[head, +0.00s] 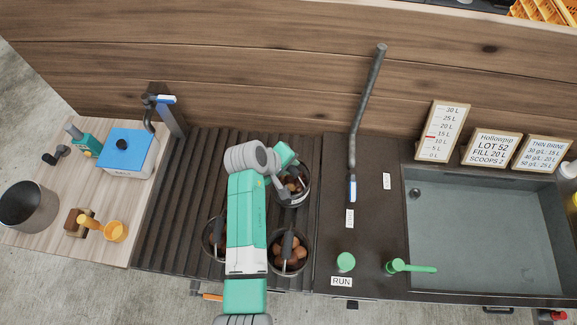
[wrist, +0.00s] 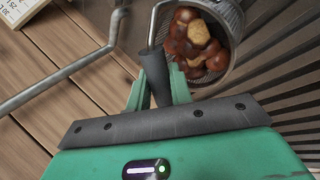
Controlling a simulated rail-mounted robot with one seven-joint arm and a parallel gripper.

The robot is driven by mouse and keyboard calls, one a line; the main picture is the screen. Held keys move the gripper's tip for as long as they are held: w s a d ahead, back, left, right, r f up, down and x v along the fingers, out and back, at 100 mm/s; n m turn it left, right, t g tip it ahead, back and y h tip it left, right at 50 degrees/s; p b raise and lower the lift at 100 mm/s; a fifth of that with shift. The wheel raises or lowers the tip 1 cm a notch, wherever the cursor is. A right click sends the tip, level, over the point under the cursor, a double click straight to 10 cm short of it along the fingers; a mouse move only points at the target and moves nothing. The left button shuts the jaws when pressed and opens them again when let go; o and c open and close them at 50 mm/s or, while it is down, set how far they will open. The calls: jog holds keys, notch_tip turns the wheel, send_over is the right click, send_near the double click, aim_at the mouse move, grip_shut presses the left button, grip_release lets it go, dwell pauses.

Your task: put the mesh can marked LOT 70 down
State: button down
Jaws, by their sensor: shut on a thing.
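My gripper (wrist: 160,84) is shut on the dark handle grip of a mesh can (wrist: 236,62) in the wrist view. The can holds brown chestnuts and one paler piece. In the head view the held can (head: 303,197) is at the back right of the dark slatted board (head: 200,150), partly hidden by my arm. I cannot tell whether its base touches the slats. No lot mark is readable on it.
Two more cans of chestnuts stand nearer on the slats: one at front right (head: 290,266), one partly behind my arm (head: 207,238). A bent grey pipe (head: 365,100) rises right of the board. A grey basin (head: 485,235) lies farther right. The slats' back left is clear.

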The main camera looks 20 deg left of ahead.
jog(key=shift+f, duration=0.45)
jog(key=c, duration=1.3)
grip_release()
jog(key=shift+f, duration=0.15)
jog(key=shift+o, duration=0.2)
jog(key=shift+r, duration=0.25)
jog(key=p+v, duration=0.1)
jog(key=v, duration=1)
jog(key=shift+s+r+p, duration=0.25)
jog(key=shift+r+p, duration=0.05)
jog(key=shift+p, duration=0.1)
jog(key=shift+a, duration=0.1)
